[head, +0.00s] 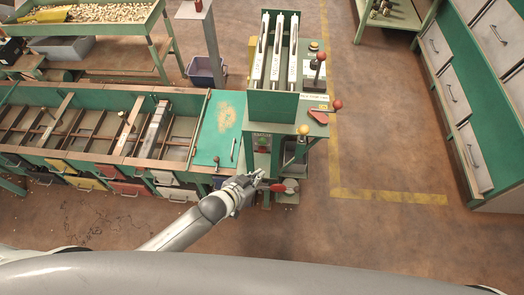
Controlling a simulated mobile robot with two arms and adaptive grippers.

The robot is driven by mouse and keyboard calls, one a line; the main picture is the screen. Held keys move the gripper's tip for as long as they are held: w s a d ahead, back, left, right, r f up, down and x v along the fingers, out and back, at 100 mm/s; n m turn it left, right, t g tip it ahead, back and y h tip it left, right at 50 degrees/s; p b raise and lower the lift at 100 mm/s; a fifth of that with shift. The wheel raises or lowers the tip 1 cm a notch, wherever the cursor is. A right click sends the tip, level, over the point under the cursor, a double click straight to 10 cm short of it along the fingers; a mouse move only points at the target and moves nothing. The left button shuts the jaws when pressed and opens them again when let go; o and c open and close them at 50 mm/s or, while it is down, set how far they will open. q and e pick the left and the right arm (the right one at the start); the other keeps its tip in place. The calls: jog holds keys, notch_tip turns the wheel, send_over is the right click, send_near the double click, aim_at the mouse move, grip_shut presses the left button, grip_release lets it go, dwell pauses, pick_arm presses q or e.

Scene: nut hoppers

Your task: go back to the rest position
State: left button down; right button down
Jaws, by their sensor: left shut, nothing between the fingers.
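My left gripper (252,184) is at the end of my left arm, which reaches in from the lower left. It is shut, with nothing between its fingers. It hangs in front of the lower part of the green hopper stand (273,103), close to a red-tipped lever (276,187) in the picture. Whether it touches the lever cannot be told. My right gripper is not in view.
A long green bench (165,160) with open compartments runs along the left. Levers with red and yellow knobs (303,130) stick out from the stand. Grey drawer cabinets (466,150) line the right. The brown floor (370,235) at centre right is clear.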

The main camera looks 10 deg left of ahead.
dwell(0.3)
pick_arm(q)
jog(key=s+a+f+n+g+y, duration=0.1)
jog(key=s+a+f+g+y, duration=0.1)
jog(key=s+a+f, duration=0.65)
jog(key=s+a+f+n+g+y, duration=0.15)
jog(key=s+a+f, duration=0.3)
jog(key=f, duration=0.65)
jog(key=s+a+f+g, duration=0.1)
jog(key=s+f, duration=0.2)
jog(key=s, duration=0.5)
jog(key=s+a+f+g+y, duration=0.1)
jog(key=s+a+f+g, duration=0.1)
jog(key=s, duration=0.6)
jog(key=s+a+f+n+g+y, duration=0.1)
jog(key=s+f, duration=0.3)
jog(key=s, duration=0.4)
jog(key=shift+a+g, duration=0.35)
jog(key=shift+a, duration=0.05)
